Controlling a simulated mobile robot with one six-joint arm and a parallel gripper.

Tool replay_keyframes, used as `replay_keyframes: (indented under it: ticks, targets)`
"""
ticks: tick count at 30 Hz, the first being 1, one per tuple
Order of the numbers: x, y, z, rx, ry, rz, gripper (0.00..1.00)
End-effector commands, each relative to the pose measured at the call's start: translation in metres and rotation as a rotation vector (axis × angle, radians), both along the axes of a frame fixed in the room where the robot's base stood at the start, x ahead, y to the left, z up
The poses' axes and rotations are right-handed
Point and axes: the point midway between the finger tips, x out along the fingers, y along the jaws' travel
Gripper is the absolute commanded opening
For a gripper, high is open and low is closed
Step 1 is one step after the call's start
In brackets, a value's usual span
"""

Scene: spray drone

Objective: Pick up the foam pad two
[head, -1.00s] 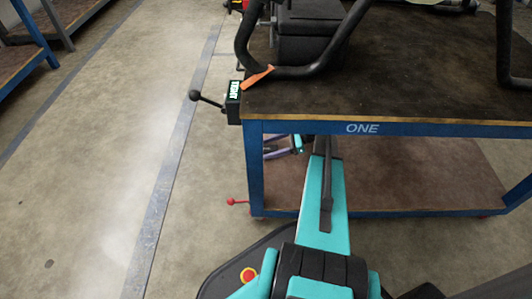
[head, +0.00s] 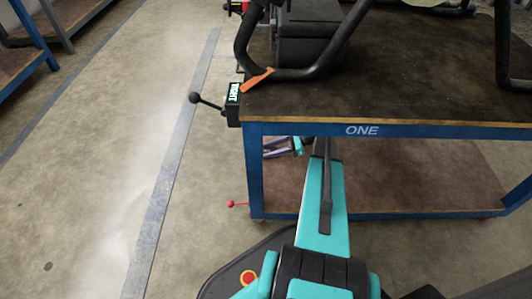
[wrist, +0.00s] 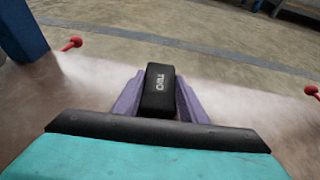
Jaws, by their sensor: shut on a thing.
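The foam pad two (wrist: 158,90) is a black block with white lettering that reads TWO in the wrist view. It sits between the two purple fingers of my gripper (wrist: 159,93), which are shut on it. In the head view my gripper (head: 282,147) is under the tabletop of the blue table marked ONE, above its lower shelf. The pad itself cannot be made out clearly in the head view. Below the pad in the wrist view, my own wrist hides part of the scene.
The blue table (head: 420,131) stands ahead, with its lower shelf (head: 400,185) around my arm. A black-knobbed lever (head: 195,97) and a red-knobbed lever (head: 231,203) stick out at its left. A black drone frame (head: 300,73) is on top.

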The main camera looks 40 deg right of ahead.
Motion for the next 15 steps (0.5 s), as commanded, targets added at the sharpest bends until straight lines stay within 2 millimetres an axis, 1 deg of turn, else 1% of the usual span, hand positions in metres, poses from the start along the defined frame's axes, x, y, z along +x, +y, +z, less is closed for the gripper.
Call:
replay_keyframes:
  ticks: [8, 11, 15]
  targets:
    - [0.0, 0.0, 0.004, 0.0, 0.0, 0.0, 0.17]
    - [0.0, 0.0, 0.01, 0.0, 0.0, 0.0, 0.17]
    - [0.0, 0.001, 0.025, 0.0, 0.0, 0.0, 0.17]
